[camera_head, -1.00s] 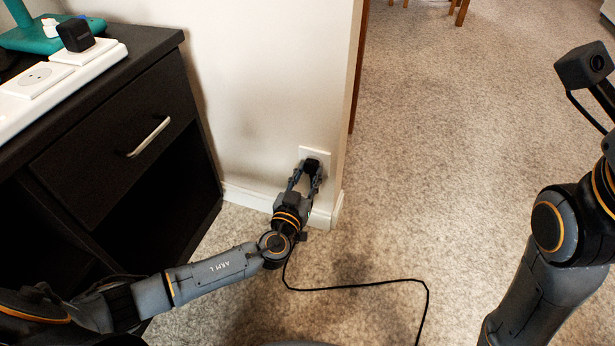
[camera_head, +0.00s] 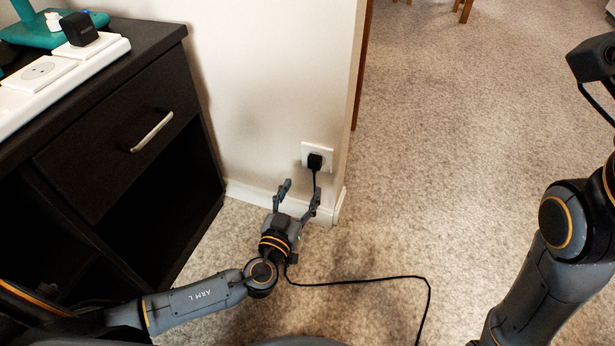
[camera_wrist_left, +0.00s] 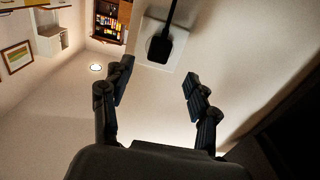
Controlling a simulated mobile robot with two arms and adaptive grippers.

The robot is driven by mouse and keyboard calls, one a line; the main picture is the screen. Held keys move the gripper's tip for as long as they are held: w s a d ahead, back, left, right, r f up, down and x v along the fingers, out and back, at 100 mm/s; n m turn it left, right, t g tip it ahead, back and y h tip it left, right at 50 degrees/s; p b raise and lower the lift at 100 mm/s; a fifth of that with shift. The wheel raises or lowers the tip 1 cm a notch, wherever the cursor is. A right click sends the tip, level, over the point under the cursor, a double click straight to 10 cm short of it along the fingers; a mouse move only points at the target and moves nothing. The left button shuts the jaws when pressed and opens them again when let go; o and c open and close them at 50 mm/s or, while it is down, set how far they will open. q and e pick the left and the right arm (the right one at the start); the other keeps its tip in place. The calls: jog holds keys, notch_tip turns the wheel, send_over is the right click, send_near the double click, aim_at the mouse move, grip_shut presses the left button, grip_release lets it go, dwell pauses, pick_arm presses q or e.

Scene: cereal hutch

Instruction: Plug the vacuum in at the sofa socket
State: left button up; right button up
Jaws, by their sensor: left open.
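The black plug (camera_head: 315,161) sits in the white wall socket (camera_head: 308,149) low on the wall near its corner. Its black cord (camera_head: 360,284) hangs down past my left gripper and runs over the carpet to the right. My left gripper (camera_head: 300,187) is open and empty, a little below the plug and apart from it. In the left wrist view the plug (camera_wrist_left: 161,47) and the socket plate (camera_wrist_left: 179,62) show beyond the spread fingers (camera_wrist_left: 158,83). My right arm stands at the right edge, its fingers out of view. The vacuum itself is not in view.
A dark cabinet (camera_head: 115,145) with a metal handle stands at the left. On it are a white power strip (camera_head: 50,88) with a black adapter (camera_head: 79,29) and a teal base (camera_head: 50,35). Carpet (camera_head: 450,170) right of the wall corner is clear.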

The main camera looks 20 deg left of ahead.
pick_arm(q)
jog(key=shift+s+a, duration=0.1)
jog(key=shift+s, duration=2.2)
